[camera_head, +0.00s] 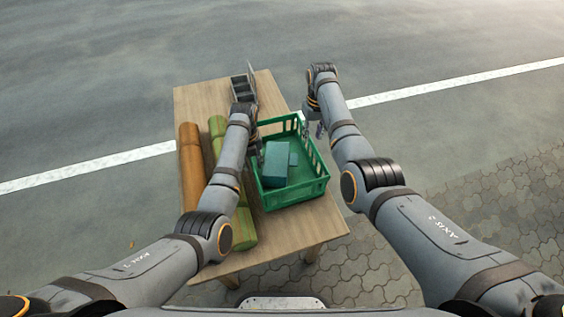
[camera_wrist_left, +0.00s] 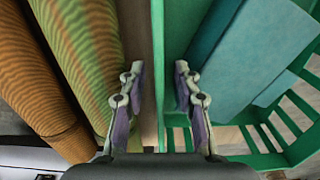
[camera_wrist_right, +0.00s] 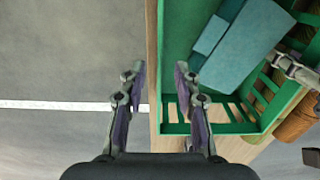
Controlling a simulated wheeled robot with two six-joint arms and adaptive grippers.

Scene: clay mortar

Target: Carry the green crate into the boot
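The green crate (camera_head: 290,196) stands on the wooden table and holds teal boxes (camera_head: 276,164). My left gripper (camera_head: 257,154) is at the crate's left side; in the left wrist view its fingers (camera_wrist_left: 157,75) are open, with the crate's green side wall (camera_wrist_left: 159,40) lying between them and not clamped. My right gripper (camera_head: 313,124) is at the crate's right side; in the right wrist view its fingers (camera_wrist_right: 158,75) are open, with the crate's wall edge (camera_wrist_right: 160,40) and the table edge between them. No boot of a car is in view.
The wooden table (camera_head: 200,102) also carries an orange roll (camera_head: 190,165), a green roll (camera_head: 243,228) left of the crate, and a grey open box (camera_head: 243,88) at the back. Grey asphalt with a white line (camera_head: 455,82) and paving (camera_head: 510,200) surround the table.

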